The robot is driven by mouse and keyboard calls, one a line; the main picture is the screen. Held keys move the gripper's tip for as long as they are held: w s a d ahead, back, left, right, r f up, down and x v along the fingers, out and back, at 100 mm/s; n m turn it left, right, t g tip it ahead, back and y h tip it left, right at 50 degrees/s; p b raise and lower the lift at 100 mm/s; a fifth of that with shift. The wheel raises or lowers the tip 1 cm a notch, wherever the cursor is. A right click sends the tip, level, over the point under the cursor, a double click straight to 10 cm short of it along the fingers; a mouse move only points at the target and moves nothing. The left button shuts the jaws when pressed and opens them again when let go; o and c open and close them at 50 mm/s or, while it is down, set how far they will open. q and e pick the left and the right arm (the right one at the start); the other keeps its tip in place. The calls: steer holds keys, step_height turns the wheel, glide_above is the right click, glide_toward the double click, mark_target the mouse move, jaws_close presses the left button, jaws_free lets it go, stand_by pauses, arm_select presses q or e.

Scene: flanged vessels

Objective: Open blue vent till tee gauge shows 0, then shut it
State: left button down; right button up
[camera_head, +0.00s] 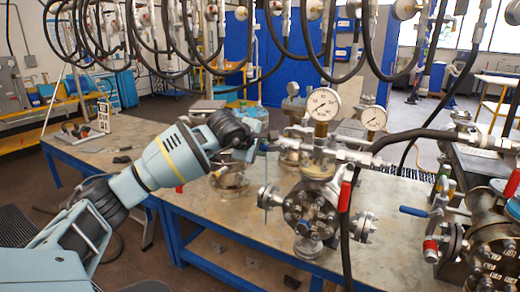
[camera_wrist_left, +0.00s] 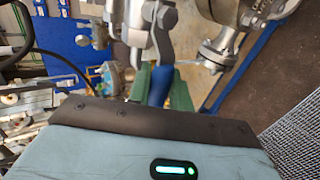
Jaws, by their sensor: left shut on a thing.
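My left gripper (camera_head: 258,148) reaches in from the left over the table, at the left end of the valve tee. In the left wrist view a blue lever handle (camera_wrist_left: 160,86) lies between its green fingers (camera_wrist_left: 162,92), and the gripper is shut on it. In the head view the handle is mostly hidden by the gripper. A large white dial gauge (camera_head: 322,104) stands upright on the tee above the flanged vessel (camera_head: 311,208). Its needle is too small to read surely. A second, smaller gauge (camera_head: 373,118) stands to its right. My right gripper is not in view.
A red lever handle (camera_head: 345,196) hangs right of the vessel, beside a black hose. Another blue handle (camera_head: 413,211) and more flanged fittings (camera_head: 490,250) are at the right. Black hoses (camera_head: 180,50) hang overhead. The table (camera_head: 225,215) has clear room left of the vessel.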

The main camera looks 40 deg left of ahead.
arm_select(q)
steer(key=shift+r, duration=0.1)
stand_by(0.4)
steer(key=c, duration=1.3)
jaws_free()
steer(key=shift+s, duration=0.1)
steer(key=shift+v, duration=3.8)
